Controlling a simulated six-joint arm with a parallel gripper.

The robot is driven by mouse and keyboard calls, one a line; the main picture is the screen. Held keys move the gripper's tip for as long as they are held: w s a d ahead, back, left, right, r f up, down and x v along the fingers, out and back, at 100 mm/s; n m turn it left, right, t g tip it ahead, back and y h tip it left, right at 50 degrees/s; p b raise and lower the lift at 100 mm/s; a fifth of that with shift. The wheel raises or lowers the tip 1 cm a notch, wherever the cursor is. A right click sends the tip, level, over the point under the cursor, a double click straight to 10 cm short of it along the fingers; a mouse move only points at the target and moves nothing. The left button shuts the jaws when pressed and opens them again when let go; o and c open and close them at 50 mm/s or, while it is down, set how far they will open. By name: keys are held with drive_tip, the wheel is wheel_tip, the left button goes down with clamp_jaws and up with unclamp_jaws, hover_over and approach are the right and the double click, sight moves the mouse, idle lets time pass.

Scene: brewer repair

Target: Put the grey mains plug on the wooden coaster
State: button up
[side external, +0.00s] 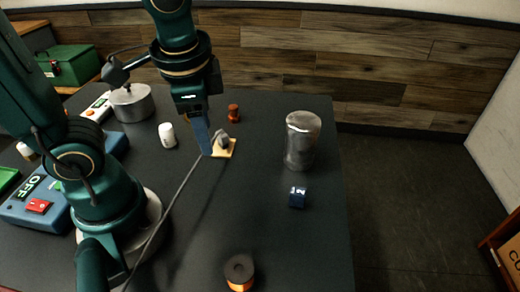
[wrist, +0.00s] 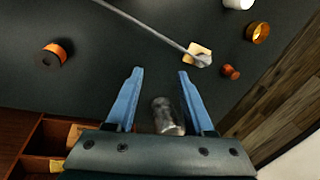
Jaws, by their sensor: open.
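The grey mains plug (side external: 222,138) rests on the small wooden coaster (side external: 228,154), with its cable trailing toward the front left. In the wrist view the plug (wrist: 205,61) lies over one corner of the coaster (wrist: 197,47). In the wrist view the blue fingers (wrist: 156,72) are spread wide with nothing held. The plug is outside them, beyond the right fingertip. The exact height of the fingertips cannot be told.
A white bottle (side external: 167,134), metal pot (side external: 132,102) and amber container (side external: 233,112) surround the coaster. A spool (side external: 239,270) is at the front. The table between spool and coaster is clear.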

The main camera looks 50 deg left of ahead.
drive_tip(key=n+t, duration=0.1)
drive_tip(key=s+d+r+n+t+h, duration=0.1)
drive_tip(key=n, duration=0.1)
drive_tip(key=n+t+h, duration=0.1)
drive_tip(key=n, duration=0.1)
drive_tip(key=shift+s+d+r+t, duration=0.3)
drive_tip(key=shift+d+t, duration=0.1)
